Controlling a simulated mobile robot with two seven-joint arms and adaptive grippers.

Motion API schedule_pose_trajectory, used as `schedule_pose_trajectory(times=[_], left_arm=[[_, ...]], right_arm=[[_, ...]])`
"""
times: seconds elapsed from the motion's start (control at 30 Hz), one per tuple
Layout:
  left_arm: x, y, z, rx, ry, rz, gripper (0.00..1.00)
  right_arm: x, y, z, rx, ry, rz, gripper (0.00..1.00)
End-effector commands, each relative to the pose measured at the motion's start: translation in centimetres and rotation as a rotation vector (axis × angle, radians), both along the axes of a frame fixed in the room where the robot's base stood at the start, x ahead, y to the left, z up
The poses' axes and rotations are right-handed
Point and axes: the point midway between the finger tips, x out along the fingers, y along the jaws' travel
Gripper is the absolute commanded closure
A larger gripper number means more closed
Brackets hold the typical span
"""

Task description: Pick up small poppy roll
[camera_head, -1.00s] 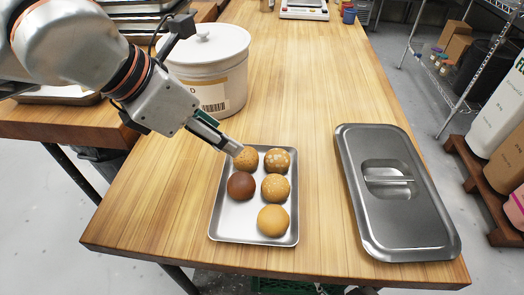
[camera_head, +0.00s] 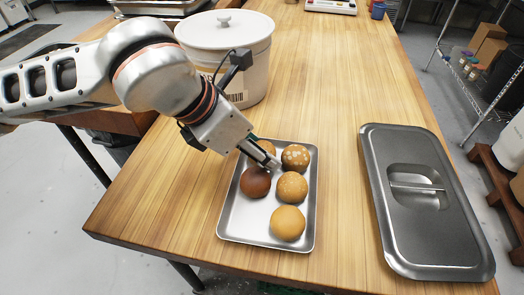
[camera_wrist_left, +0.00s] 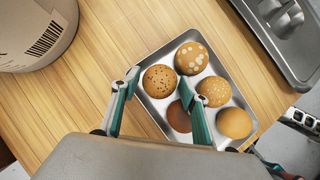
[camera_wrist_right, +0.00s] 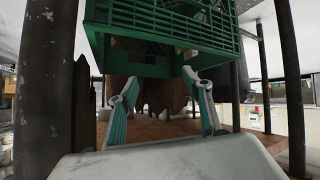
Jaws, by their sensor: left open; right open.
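The small poppy roll (camera_wrist_left: 159,80), golden brown with dark seeds, sits in a corner of the metal tray (camera_wrist_left: 150,110) in the left wrist view. In the head view the poppy roll (camera_head: 268,146) is mostly hidden behind my left gripper (camera_head: 270,162). The tray (camera_head: 235,225) lies on the wooden table. My left gripper (camera_wrist_left: 158,80) is open and empty, its fingertips on either side of the roll in its wrist view; I cannot tell the height gap. My right gripper (camera_wrist_right: 160,77) is open and empty, low down facing a green crate (camera_wrist_right: 165,60).
Other rolls share the tray: a white-spotted one (camera_head: 296,157), a dark brown one (camera_head: 255,182), a pale-flecked one (camera_head: 292,187) and a plain one (camera_head: 287,223).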

Motion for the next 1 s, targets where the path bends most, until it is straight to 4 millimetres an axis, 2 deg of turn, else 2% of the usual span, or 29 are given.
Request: schedule_pose_trajectory(times=[0.07,0.13,0.17,0.5,0.63,0.77,1.0], left_arm=[[0.0,0.0,0.1,0.0,-0.001,0.001,0.56],[0.0,0.0,0.1,0.0,-0.001,0.001,0.71],[0.0,0.0,0.1,0.0,-0.001,0.001,0.75],[0.0,0.0,0.2,0.0,-0.001,0.001,0.75],[0.0,0.0,1.0,-0.001,-0.003,0.001,0.75],[0.0,0.0,3.2,-0.001,-0.008,0.002,0.75],[0.0,0.0,9.7,-0.002,-0.012,0.001,0.75]], right_arm=[[0.2,0.0,0.3,0.0,-0.006,0.0,0.5],[0.3,0.0,0.3,0.001,-0.007,0.0,0.5],[0.3,0.0,0.3,0.001,-0.007,0.0,0.5],[0.2,-0.1,-0.1,-0.002,-0.001,-0.002,0.5],[0.3,-0.2,0.1,-0.003,-0.005,-0.002,0.5],[0.4,-0.3,0.5,-0.005,-0.008,-0.005,0.5],[0.1,-0.8,0.6,-0.012,-0.002,-0.014,0.5]])
